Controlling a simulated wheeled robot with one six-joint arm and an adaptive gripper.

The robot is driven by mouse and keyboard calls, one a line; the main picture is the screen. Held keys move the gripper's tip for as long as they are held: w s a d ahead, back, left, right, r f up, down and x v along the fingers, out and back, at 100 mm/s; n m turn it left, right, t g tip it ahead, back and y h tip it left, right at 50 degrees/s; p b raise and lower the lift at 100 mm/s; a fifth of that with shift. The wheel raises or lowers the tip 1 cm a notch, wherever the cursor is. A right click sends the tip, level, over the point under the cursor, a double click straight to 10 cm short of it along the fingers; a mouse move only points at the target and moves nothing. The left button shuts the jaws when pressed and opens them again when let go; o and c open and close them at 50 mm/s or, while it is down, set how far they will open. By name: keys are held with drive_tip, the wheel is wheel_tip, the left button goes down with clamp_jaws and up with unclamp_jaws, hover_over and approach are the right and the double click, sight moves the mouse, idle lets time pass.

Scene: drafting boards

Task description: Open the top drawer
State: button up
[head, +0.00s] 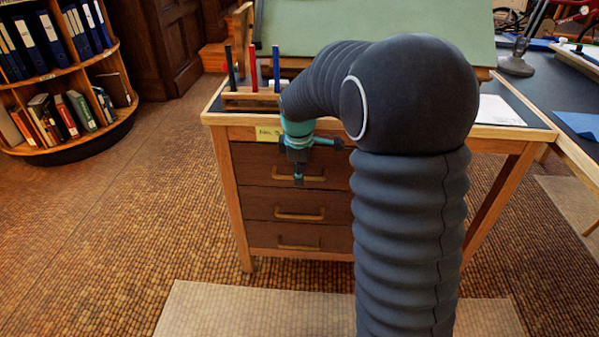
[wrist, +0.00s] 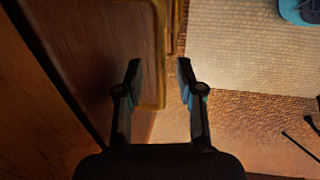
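The desk's drawer unit has three brown wooden drawers, stacked, each with a bar handle. The top drawer (head: 252,167) looks shut, its front in line with those below. Its handle (head: 314,178) is partly hidden by my gripper (head: 299,168), which is in front of it. In the wrist view my gripper (wrist: 160,72) is open, fingers apart. A pale wooden handle bar (wrist: 161,60) runs between the fingertips in the picture, beside the brown drawer front (wrist: 110,50). I cannot tell whether the fingers touch it.
The middle drawer handle (head: 299,215) and bottom drawer handle (head: 299,245) are below. A pen rack (head: 250,96) and yellow label (head: 268,133) are above. A pale floor mat (head: 250,310) lies in front; a round bookshelf (head: 65,140) stands left.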

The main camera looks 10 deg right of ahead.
drive_tip(key=shift+f, duration=0.15)
clamp_jaws()
